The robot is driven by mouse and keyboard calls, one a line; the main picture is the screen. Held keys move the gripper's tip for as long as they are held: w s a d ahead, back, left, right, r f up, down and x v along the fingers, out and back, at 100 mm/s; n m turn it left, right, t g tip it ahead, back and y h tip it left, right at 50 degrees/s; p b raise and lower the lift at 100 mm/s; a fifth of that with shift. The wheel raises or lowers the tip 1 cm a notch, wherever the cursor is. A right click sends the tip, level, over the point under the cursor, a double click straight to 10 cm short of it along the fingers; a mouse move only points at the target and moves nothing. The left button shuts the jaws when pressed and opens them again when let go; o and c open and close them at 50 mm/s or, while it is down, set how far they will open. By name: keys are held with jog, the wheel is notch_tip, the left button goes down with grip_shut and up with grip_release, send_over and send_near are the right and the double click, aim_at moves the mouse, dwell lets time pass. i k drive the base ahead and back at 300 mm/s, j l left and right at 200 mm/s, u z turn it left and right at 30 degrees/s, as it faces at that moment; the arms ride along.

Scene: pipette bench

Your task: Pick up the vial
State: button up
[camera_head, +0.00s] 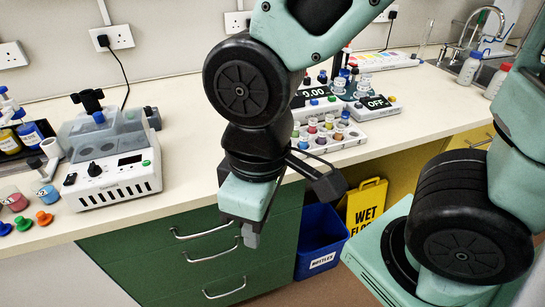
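Several small vials with coloured caps (328,124) stand upright in a white rack (350,143) near the counter's front edge, right of my arm. The frame does not show which one is the vial of the task. My gripper (248,234) hangs pointing down in front of the counter edge, before the green drawers. It is apart from the rack, to its left and lower in the picture. No vial shows at its fingertips. The finger gap is not clear from this angle. My arm hides part of the counter behind it.
A white device (112,185) stands on the counter at left, beside coloured bottles (28,134). Digital scales (378,104) sit behind the rack. A blue bin (320,240) and a yellow sign (366,205) stand below. Counter between device and arm (185,150) is clear.

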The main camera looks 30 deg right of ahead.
aim_at(339, 127)
jog(key=z, duration=0.65)
jog(key=i+l+u, duration=0.15)
jog(key=l, duration=0.15)
jog(key=k+j+z, duration=0.1)
jog(key=j+z, duration=0.35)
jog(key=j, duration=0.5)
jog(key=z, duration=0.4)
